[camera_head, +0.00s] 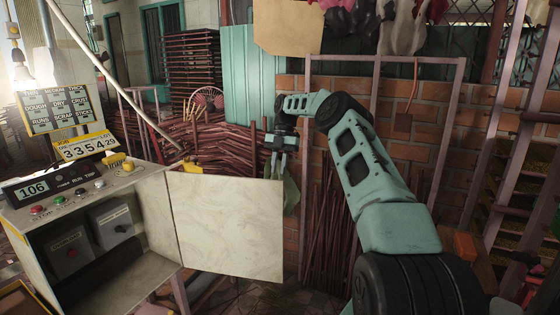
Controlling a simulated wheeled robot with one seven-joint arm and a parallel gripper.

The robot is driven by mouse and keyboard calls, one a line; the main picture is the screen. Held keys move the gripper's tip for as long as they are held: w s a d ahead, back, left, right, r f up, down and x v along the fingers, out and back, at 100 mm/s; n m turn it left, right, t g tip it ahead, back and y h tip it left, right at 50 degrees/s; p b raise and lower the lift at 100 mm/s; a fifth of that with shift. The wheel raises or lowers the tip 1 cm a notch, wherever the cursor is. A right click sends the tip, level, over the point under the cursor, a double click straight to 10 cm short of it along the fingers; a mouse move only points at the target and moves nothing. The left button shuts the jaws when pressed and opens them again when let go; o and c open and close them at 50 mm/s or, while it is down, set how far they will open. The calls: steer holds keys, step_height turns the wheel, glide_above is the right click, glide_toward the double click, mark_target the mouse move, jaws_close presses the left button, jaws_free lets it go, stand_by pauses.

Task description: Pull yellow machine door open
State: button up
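The machine (165,255) at the left is a cream box with yellow trim and a worn surface. Its door (228,228) is a flat cream panel that stands swung out to the right, hinged at the box's right front edge. The box's inside shows, with two grey switch units in it. My gripper (278,168) hangs fingers down, just above and beyond the door's top right corner. Its two fingers look apart with nothing between them. Whether it touches the door cannot be told.
A display panel (32,188) with coloured buttons sits on top of the machine. Bundles of brown sticks (150,135) lie behind it. A brick wall (420,110) and a metal frame (459,120) stand behind my arm. A green thing (291,195) hangs behind the door's right edge.

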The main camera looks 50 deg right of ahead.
steer(key=shift+v, duration=1.45)
